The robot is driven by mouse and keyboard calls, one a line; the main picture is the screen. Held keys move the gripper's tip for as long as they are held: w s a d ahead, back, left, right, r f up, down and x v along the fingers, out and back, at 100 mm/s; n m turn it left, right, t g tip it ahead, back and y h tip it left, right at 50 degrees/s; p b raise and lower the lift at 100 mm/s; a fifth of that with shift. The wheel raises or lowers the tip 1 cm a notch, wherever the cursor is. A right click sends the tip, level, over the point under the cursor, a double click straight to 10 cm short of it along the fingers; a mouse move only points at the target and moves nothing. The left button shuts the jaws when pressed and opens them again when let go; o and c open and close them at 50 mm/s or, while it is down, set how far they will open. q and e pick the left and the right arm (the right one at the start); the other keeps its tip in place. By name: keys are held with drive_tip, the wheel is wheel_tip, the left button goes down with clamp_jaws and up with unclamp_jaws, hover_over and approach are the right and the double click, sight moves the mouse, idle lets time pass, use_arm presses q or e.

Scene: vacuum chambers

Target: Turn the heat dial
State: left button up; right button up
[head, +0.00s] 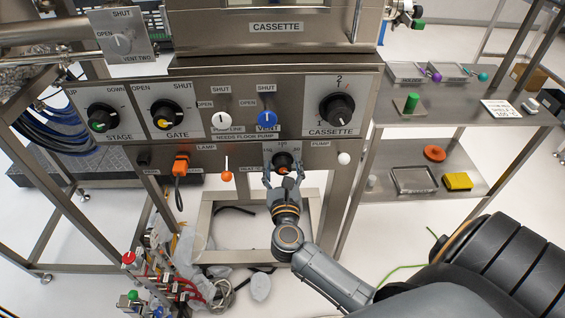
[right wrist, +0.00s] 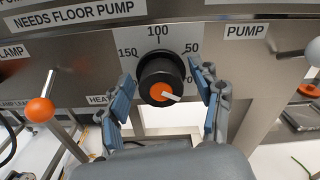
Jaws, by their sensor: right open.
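The heat dial (head: 283,159) is a black round knob with an orange face, on a pale scale plate low on the panel. In the right wrist view the dial (right wrist: 160,72) has its white pointer aimed to the lower right, near the 0 end of the scale marked 50, 100 and 150. My right gripper (head: 283,178) is open in front of the dial. In the right wrist view its blue-padded fingers (right wrist: 161,82) stand to the left and right of the knob, with gaps visible on both sides. The HEAT label is partly hidden by the left finger. My left gripper is not in view.
An orange-tipped lamp lever (head: 227,176) sticks out left of the dial, and a white pump knob (head: 344,158) is to its right. The cassette dial (head: 337,109) and blue vent knob (head: 266,118) are above. A shelf (head: 450,110) stands at right.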

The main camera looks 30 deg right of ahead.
drive_tip(key=shift+w+d, duration=0.2)
drive_tip(key=shift+w, duration=0.15)
drive_tip(key=c, duration=0.9)
